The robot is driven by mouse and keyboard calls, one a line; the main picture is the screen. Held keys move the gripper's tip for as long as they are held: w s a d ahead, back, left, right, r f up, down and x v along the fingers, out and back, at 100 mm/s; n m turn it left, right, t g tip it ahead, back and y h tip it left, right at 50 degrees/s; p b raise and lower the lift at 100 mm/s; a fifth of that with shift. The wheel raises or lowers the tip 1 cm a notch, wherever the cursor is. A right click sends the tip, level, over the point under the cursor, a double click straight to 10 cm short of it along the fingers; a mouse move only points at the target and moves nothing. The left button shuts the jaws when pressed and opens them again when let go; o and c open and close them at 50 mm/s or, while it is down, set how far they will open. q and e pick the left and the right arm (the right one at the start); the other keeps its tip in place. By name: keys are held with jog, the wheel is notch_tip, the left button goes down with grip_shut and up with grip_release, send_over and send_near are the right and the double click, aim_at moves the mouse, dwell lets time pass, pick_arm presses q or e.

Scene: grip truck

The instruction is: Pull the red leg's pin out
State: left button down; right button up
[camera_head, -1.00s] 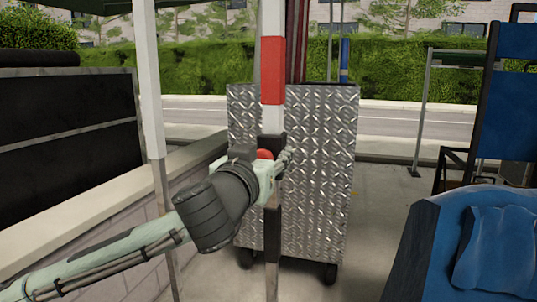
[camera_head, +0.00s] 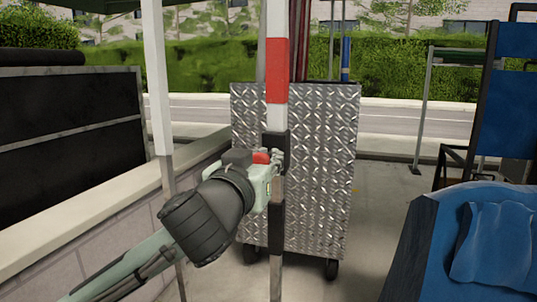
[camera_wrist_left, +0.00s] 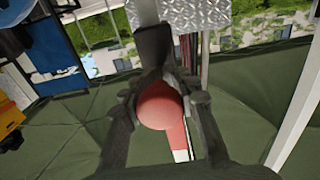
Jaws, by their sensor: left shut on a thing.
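The leg (camera_head: 277,75) is an upright white pole with a red band and a black bracket (camera_head: 281,139) around its middle. The pin's red knob (camera_head: 261,157) sits at the left side of this bracket, partly covered by my left gripper (camera_head: 276,162). In the left wrist view, the round red knob (camera_wrist_left: 159,106) lies between the two dark fingers of my left gripper (camera_wrist_left: 160,92), which are shut on it. The pin's shaft is hidden, so I cannot tell how far it is in. My right gripper is not in view.
A diamond-plate metal cart (camera_head: 318,180) on wheels stands just behind the leg. A second white pole (camera_head: 157,80) and a low wall (camera_head: 110,225) are at left. A blue covered object (camera_head: 425,245) is at right. Open pavement (camera_head: 385,195) lies between cart and blue object.

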pick_arm(q)
jog(key=shift+s+d+f, duration=0.1)
jog(key=shift+s+f, duration=0.05)
jog(key=c, duration=1.6)
grip_release()
jog(key=o, duration=0.5)
jog(key=shift+s, duration=0.1)
jog(key=shift+a, duration=0.2)
jog(key=v, duration=0.7)
jog(key=shift+s, duration=0.15)
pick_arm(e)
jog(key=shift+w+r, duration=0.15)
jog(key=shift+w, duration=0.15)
